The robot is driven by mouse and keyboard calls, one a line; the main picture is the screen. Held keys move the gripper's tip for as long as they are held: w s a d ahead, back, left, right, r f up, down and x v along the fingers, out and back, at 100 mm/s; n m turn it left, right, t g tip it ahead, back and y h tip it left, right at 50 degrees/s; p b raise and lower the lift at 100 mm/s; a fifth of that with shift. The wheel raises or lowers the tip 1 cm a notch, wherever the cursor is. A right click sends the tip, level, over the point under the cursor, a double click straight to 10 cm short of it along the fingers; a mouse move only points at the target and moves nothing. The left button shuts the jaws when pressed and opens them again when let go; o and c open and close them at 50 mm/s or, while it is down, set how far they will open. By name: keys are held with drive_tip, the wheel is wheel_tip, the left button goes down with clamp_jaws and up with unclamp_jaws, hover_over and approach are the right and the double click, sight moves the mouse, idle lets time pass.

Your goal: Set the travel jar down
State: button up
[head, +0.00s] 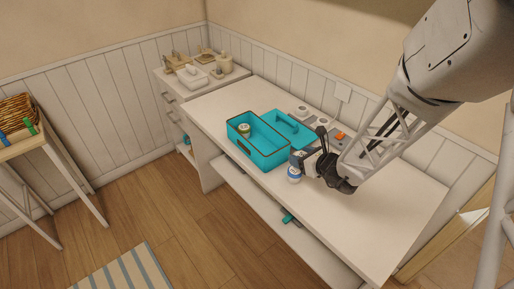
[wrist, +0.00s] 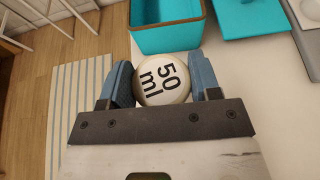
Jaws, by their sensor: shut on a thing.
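The travel jar (wrist: 162,80) has a pale round lid marked "50 ml" and sits between the two blue fingers of my gripper (wrist: 163,84) in the wrist view. In the head view the jar (head: 294,174) is small, white and blue, near the front edge of the white counter (head: 385,215). My gripper (head: 300,165) is shut on it. I cannot tell whether the jar's base touches the counter.
A teal open box (head: 262,157) with a small jar (head: 244,130) inside stands left of my gripper. Its teal lid (head: 292,128) lies behind it. An orange item (head: 340,136) is at the back. The counter's right part is clear.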

drive_tip(key=s+a+r+n+g+y, duration=0.1)
drive_tip(key=s+a+r, duration=0.2)
drive_tip(key=a, duration=0.6)
drive_tip(key=shift+a+r, duration=0.2)
drive_tip(key=shift+r, duration=0.55)
drive_tip(key=w+a, duration=0.2)
drive_tip(key=w, duration=0.5)
drive_tip(key=w+a+f, duration=0.1)
drive_tip(key=w+a, duration=0.2)
drive_tip(key=w, duration=0.5)
drive_tip(key=shift+f, duration=0.3)
drive_tip(key=shift+f, duration=0.1)
drive_tip(key=shift+f, duration=1.65)
drive_tip(key=shift+f, duration=0.6)
drive_tip(key=o, duration=0.9)
drive_tip(key=shift+o, duration=0.2)
